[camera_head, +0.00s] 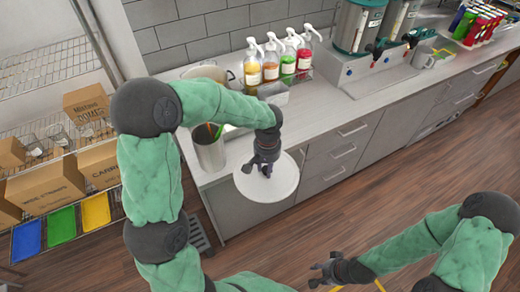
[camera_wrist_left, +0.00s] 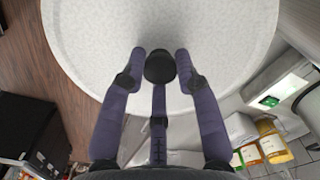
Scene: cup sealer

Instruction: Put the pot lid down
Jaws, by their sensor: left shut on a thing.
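The pot lid (camera_head: 284,187) is a pale, round disc in front of the counter's edge in the head view, seemingly held in the air. It fills the upper part of the left wrist view (camera_wrist_left: 90,40), with its black knob (camera_wrist_left: 160,66) in the middle. My left gripper (camera_head: 264,167) is above the lid, and its fingers (camera_wrist_left: 160,72) are on either side of the knob, shut on it. My right gripper (camera_head: 318,274) is open and empty, over the floor at the bottom of the head view. A round vessel (camera_head: 186,73) on the counter is partly hidden behind my left arm.
The counter (camera_head: 330,113) has a clear stretch right of the lid. A metal container (camera_head: 210,154) with utensils stands left of the lid. Several pump bottles (camera_head: 271,64) stand at the back by the tiled wall. A dispenser (camera_head: 345,70) stands further right. Shelves with boxes (camera_head: 45,187) are at left.

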